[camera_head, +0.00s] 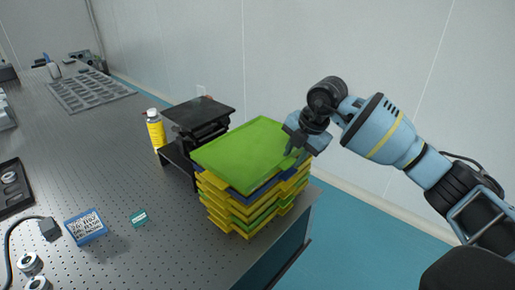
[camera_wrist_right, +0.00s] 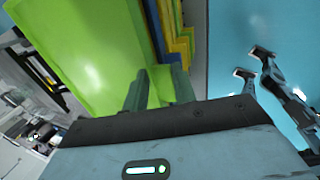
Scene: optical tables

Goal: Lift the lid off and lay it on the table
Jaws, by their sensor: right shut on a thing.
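The flat green lid (camera_head: 240,151) is over the top of a stack of yellow, blue and green trays (camera_head: 245,211) at the table's corner. I cannot tell whether there is a gap between it and the blue tray below. My right gripper (camera_head: 294,151) comes in from the right and is shut on the lid's right edge. In the right wrist view the fingers (camera_wrist_right: 158,86) pinch a tab of the green lid (camera_wrist_right: 80,55), with the stacked tray edges (camera_wrist_right: 172,35) beyond. My left gripper is out of view.
A black platform (camera_head: 198,112) and a yellow bottle (camera_head: 155,130) stand behind and left of the stack. A blue box (camera_head: 86,226) and a small teal box (camera_head: 139,217) lie on the perforated table (camera_head: 110,150). Bare tabletop lies left of the stack.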

